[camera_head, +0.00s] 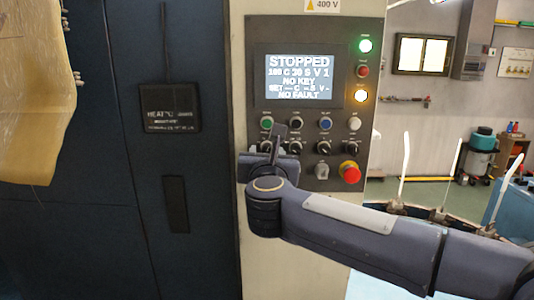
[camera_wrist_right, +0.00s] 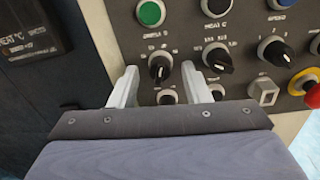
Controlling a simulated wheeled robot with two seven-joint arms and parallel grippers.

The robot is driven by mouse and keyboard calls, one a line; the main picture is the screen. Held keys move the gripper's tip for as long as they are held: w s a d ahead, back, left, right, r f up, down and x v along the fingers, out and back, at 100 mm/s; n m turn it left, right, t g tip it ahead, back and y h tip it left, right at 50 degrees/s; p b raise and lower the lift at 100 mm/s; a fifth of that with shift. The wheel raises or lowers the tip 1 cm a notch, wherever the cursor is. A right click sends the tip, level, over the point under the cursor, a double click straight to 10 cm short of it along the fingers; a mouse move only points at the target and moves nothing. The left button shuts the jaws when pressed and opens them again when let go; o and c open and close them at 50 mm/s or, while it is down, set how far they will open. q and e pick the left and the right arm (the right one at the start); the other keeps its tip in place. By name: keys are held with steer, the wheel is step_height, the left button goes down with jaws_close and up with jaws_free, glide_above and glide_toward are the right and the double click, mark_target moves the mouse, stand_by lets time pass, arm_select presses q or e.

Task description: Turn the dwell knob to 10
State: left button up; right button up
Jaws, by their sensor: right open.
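The dwell knob (camera_wrist_right: 160,67) is a black pointer knob under the green button in the right wrist view, with a label above that seems to read DWELL S. Its setting is too small to read surely. My right gripper (camera_wrist_right: 160,86) is open, its two pale fingers on either side of and slightly below the knob; I cannot tell whether they touch it. In the head view my right gripper (camera_head: 275,142) covers much of the knob's place on the control panel (camera_head: 310,30). The screen (camera_head: 298,77) reads STOPPED, NO KEY and NO FAULT. My left gripper is out of view.
The heat knob (camera_wrist_right: 217,57) is close to the right finger, with the speed knob (camera_wrist_right: 277,52) beyond. A red emergency button (camera_head: 349,172) is low on the panel. A dark cabinet door (camera_head: 100,130) stands left. Upright white forms (camera_head: 405,165) stand right.

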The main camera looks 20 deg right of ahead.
jaws_close()
steer(key=shift+a+n+g+p, duration=0.15)
steer(key=shift+n+p, duration=0.35)
steer(key=shift+n, duration=3.35)
steer(key=shift+d+n+g+p, duration=0.1)
steer(key=shift+n+g+p, duration=0.25)
steer(key=shift+n, duration=3.5)
jaws_free()
